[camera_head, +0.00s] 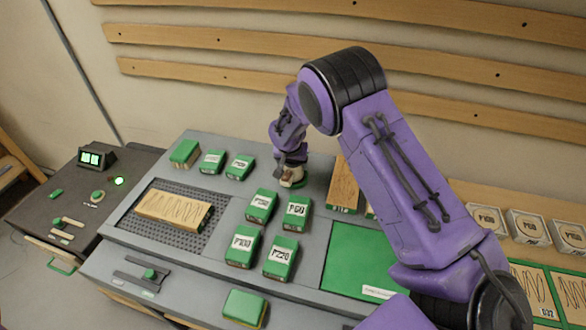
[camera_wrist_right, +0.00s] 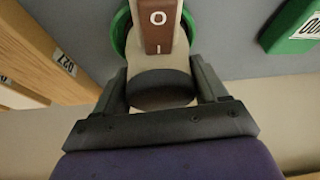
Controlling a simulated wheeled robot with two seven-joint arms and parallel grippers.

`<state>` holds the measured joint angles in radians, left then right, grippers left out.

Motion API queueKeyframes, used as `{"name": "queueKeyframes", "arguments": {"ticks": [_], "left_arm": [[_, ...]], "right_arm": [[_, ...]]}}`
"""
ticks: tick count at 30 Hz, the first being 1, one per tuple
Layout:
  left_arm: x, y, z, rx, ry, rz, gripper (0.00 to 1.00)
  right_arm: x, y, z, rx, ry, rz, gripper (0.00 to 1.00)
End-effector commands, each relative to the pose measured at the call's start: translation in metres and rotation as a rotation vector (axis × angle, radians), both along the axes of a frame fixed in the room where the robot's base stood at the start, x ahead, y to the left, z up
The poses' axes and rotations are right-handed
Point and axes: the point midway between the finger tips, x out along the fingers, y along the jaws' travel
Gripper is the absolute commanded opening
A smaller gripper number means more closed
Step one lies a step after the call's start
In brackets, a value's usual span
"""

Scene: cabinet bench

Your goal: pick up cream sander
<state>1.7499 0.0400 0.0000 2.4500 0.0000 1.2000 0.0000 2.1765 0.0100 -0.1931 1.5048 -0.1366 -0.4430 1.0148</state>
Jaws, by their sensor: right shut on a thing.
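The cream sander (camera_head: 291,175) stands at the back of the grey bench top, mostly covered by my right gripper in the head view. In the right wrist view the sander (camera_wrist_right: 160,65) shows a cream body, a brown switch plate marked O and I, a dark band and a green base rim. My right gripper (camera_head: 288,160) reaches it from above and behind. In the wrist view its two fingers (camera_wrist_right: 163,88) are closed on both sides of the sander's body. The base appears at bench level; I cannot tell whether it touches. My left gripper is not in view.
Green labelled blocks (camera_head: 297,211) stand in front of the sander. A wooden block (camera_head: 344,190) is close on its right. A wood board (camera_head: 173,209) lies on a perforated mat to the left. A green pad (camera_head: 352,262) lies front right. The wall is behind.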

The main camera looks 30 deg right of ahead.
Motion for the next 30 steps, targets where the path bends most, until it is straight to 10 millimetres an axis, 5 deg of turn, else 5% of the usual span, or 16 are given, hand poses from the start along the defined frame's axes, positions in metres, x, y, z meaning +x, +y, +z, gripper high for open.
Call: {"name": "queueKeyframes", "arguments": {"ticks": [8,13,22,30], "left_arm": [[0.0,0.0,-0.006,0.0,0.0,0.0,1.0],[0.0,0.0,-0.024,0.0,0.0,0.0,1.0],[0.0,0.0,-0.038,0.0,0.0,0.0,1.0],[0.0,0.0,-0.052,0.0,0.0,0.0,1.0]], "right_arm": [[0.002,0.0,0.006,-0.001,-0.006,-0.001,0.11],[0.003,0.0,0.029,0.0,-0.011,-0.001,0.11],[-0.041,0.025,0.09,-0.003,-0.008,0.002,0.11],[-0.09,0.054,0.116,-0.002,-0.006,0.0,0.11]]}}
